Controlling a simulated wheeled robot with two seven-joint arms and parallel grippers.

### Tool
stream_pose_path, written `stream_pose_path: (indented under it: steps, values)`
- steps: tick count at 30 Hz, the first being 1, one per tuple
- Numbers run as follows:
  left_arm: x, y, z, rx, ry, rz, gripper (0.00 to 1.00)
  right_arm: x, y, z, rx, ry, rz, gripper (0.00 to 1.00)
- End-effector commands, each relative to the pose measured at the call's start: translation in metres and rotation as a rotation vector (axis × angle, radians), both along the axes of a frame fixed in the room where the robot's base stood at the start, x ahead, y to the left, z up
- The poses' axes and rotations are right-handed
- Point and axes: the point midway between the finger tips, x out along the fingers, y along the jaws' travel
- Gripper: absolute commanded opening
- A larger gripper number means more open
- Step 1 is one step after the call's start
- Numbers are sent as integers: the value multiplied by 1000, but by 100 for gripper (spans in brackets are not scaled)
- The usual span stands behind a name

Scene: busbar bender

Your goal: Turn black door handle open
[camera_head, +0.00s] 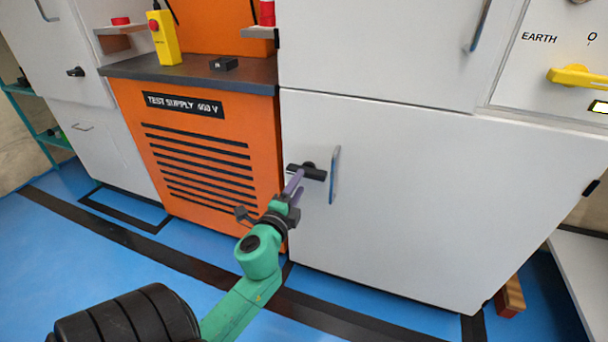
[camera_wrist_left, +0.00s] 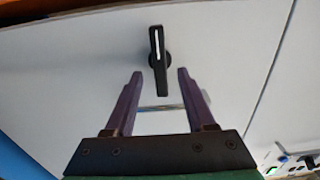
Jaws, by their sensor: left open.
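The black door handle (camera_head: 308,171) sits on the lower white cabinet door (camera_head: 420,200), near its left edge. In the head view it lies roughly level. In the left wrist view the black handle (camera_wrist_left: 158,60) is a bar with a white line, on a round base. My left gripper (camera_head: 296,184) is at the handle in the head view. In the left wrist view my left gripper (camera_wrist_left: 158,78) is open, with one purple finger on each side of the handle's end. I cannot tell whether either finger touches it. My right gripper is not in view.
A metal pull bar (camera_head: 335,174) stands on the door just right of the handle. An orange test supply cabinet (camera_head: 205,150) is directly left. A small brown block (camera_head: 510,297) lies by the door's lower right. Blue floor in front is clear.

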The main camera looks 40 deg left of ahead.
Motion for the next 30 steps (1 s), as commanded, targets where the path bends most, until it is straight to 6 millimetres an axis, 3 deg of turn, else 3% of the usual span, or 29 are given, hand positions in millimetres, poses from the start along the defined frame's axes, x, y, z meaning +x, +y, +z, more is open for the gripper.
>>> stream_pose_path:
  steps: [3,6,14,18,19,30]
  values:
    - [23,8,0,3,-2,-1,55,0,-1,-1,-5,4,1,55]
    - [33,12,-1,1,0,1,55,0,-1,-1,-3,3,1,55]
    - [35,13,-1,-1,1,1,55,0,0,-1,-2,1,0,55]
    - [35,13,-1,-1,1,1,5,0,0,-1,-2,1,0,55]
    - [35,13,-1,-1,1,1,0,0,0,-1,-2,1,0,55]
    - [35,13,-1,27,10,0,0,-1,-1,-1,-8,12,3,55]
